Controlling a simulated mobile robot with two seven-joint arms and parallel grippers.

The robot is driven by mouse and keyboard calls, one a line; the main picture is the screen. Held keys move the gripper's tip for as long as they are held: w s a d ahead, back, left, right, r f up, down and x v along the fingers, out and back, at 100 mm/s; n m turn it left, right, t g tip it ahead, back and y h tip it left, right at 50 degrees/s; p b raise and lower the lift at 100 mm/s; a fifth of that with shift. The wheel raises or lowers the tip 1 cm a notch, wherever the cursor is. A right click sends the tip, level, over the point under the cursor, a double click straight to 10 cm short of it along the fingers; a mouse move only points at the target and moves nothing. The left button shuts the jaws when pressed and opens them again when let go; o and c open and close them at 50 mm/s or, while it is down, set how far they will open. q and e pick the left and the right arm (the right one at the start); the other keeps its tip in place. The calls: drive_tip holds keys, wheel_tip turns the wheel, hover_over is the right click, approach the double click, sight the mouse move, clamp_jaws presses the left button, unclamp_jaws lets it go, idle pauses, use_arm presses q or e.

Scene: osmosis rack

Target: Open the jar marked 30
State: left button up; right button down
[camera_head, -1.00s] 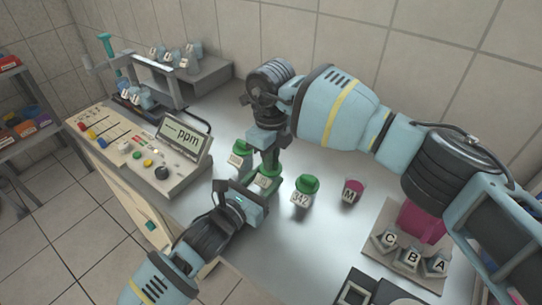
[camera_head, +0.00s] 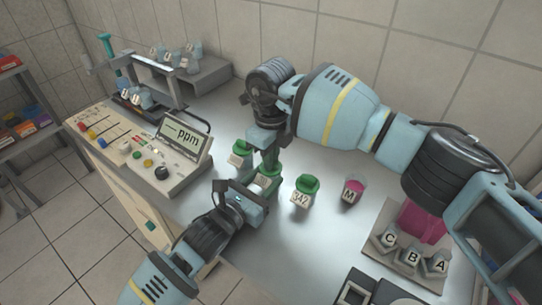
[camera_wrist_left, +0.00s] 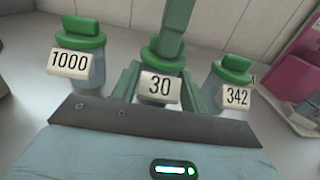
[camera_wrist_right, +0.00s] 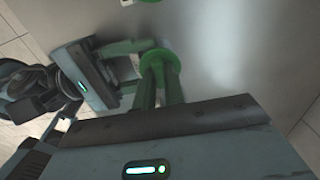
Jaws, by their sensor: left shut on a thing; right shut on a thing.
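The jar marked 30 (camera_wrist_left: 160,87) stands in the middle of the left wrist view, its label facing that camera. My left gripper (camera_head: 262,184) is shut on its body from the front, one green finger on each side. My right gripper (camera_head: 268,163) reaches down from above and is shut on its green lid (camera_wrist_right: 160,66). In the right wrist view the lid's round rim shows around the fingers. The lid is on the jar as far as I can see; the fingers partly hide it.
The jar marked 1000 (camera_wrist_left: 80,62) stands close on the left, and the jar marked 342 (camera_head: 304,193) close on the right. A cup marked M (camera_head: 352,191) is farther right. The ppm meter (camera_head: 180,143) stands to the left. Bare table lies in front of jar 342.

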drive_tip(key=shift+r, duration=0.15)
drive_tip(key=shift+r, duration=0.8)
drive_tip(key=shift+r, duration=0.15)
drive_tip(key=shift+r, duration=1.95)
use_arm(q)
drive_tip(key=o, duration=1.5)
drive_tip(key=v, duration=1.2)
use_arm(e)
drive_tip(key=shift+f, duration=0.7)
